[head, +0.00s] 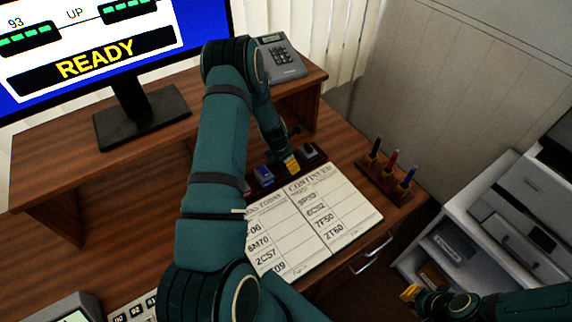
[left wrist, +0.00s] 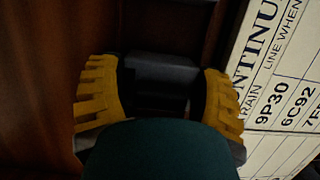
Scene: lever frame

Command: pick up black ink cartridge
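The black ink cartridge (head: 309,152) stands in a dark holder on the desk, just right of my left gripper (head: 292,163) in the head view. In the left wrist view a dark block (left wrist: 162,67), which looks like this cartridge, lies between the two spread yellow fingers of the left gripper (left wrist: 163,95). I see a gap beside the fingers, and no clear contact. A blue cartridge (head: 264,172) sits to the left in the same holder. My right gripper (head: 412,293) is low at the right, away from the desk objects; its opening is not clear.
An open logbook (head: 325,215) lies in front of the holder and is close to the left gripper. A stand with several pens (head: 385,182) is to the right. A phone (head: 283,58) and monitor (head: 100,45) stand on the raised shelf. A grey printer (head: 515,235) is at far right.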

